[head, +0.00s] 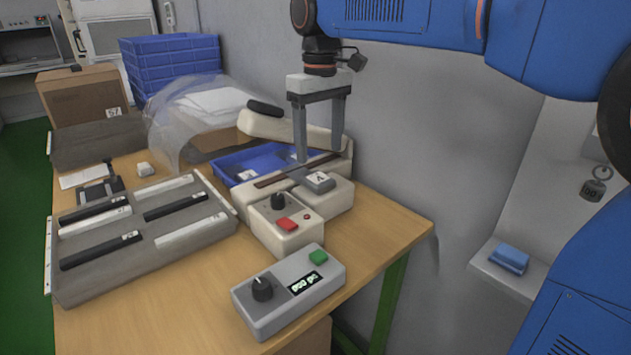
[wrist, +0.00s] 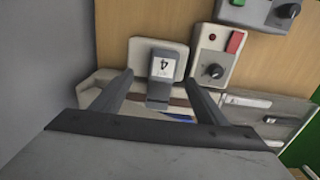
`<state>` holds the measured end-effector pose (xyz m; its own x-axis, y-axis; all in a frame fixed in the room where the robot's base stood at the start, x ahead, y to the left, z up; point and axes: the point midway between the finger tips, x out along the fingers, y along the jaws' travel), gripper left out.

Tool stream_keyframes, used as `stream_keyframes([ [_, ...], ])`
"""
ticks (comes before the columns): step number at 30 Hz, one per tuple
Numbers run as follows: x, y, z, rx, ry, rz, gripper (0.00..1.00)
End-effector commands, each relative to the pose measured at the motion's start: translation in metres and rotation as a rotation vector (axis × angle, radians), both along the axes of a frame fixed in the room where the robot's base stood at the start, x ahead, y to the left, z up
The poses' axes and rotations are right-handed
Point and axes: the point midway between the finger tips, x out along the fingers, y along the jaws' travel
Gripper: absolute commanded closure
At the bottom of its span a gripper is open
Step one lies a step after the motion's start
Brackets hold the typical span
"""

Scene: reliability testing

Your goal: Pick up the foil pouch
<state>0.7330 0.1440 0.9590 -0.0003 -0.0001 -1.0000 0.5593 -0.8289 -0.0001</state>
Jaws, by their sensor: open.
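The foil pouch (head: 319,182) is a small grey packet with a white label bearing a dark mark. It lies on the cream platform of the heat sealer (head: 338,198). In the wrist view the pouch (wrist: 162,68) shows its label reading 4, with a darker grey end toward the sealer's brown strip. My gripper (head: 319,157) is open and empty, pointing down above the pouch. In the wrist view the fingertips of my gripper (wrist: 159,76) appear on either side of the pouch, with gaps to both sides. I cannot tell the exact height left.
The sealer's raised cream arm (head: 290,131) and a blue tray (head: 250,165) stand close behind. The sealer's control box (head: 285,222) and a grey display box (head: 289,290) are in front. A slotted grey rack (head: 140,235) is left. A wall rises right of the wooden table (head: 388,222).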

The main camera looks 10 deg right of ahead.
Motion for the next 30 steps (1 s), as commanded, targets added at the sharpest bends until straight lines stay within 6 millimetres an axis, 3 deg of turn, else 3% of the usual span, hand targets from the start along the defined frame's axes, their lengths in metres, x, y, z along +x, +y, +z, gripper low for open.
stream_keyframes([
  [8, -0.001, 0.001, -0.018, -0.001, 0.001, 0.000, 0.33],
  [18, -0.005, 0.005, -0.059, -0.001, 0.001, 0.000, 0.33],
  [28, -0.004, 0.005, -0.064, 0.000, 0.000, 0.000, 0.33],
  [30, -0.004, 0.005, -0.064, 0.000, 0.000, 0.000, 0.50],
])
